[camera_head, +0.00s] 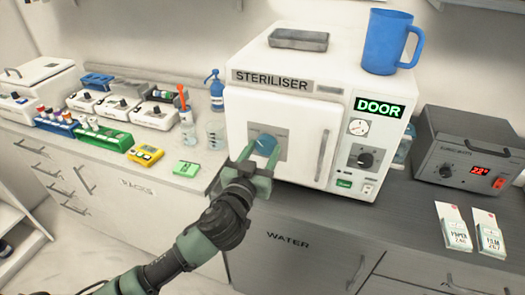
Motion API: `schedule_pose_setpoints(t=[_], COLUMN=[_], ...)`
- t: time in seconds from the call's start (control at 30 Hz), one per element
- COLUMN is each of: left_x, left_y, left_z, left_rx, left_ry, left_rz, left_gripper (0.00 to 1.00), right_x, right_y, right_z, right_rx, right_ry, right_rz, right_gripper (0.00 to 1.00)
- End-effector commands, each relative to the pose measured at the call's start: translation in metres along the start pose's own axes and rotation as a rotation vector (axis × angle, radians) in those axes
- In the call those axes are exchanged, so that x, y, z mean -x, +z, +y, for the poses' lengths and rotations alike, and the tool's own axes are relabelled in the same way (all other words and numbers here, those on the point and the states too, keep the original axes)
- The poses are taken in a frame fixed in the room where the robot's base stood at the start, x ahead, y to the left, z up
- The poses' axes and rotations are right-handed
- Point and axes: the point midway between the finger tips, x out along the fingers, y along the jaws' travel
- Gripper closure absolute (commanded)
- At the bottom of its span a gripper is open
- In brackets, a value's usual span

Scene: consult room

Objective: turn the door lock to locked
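The steriliser (240,106) is a white box on the counter with its front door closed. The fingers hide part of the knob and plate. A lit green DOOR sign (380,107) shows at the upper right of the front. My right gripper is not in view.
A blue mug (391,42) and a grey tray (298,39) stand on the steriliser. A vertical door handle (322,155) is right of the knob. A grey heater unit (465,150) stands right.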

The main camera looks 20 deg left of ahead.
Motion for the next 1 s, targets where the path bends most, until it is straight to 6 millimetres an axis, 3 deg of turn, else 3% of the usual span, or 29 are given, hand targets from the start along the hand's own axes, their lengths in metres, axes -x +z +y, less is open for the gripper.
schedule_pose_setpoints(t=[0.47,1.0], left_x=[0.0,0.0], left_y=[0.0,-0.001], left_z=[0.0,0.0], left_rx=[-0.104,-0.582], left_ry=[-0.001,-0.001], left_rz=[-0.002,-0.002], left_gripper=[0.91,0.91], right_x=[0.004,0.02], right_y=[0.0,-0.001], right_z=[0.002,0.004], right_rx=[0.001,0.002], right_ry=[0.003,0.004], right_rz=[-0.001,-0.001], right_gripper=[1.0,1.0])
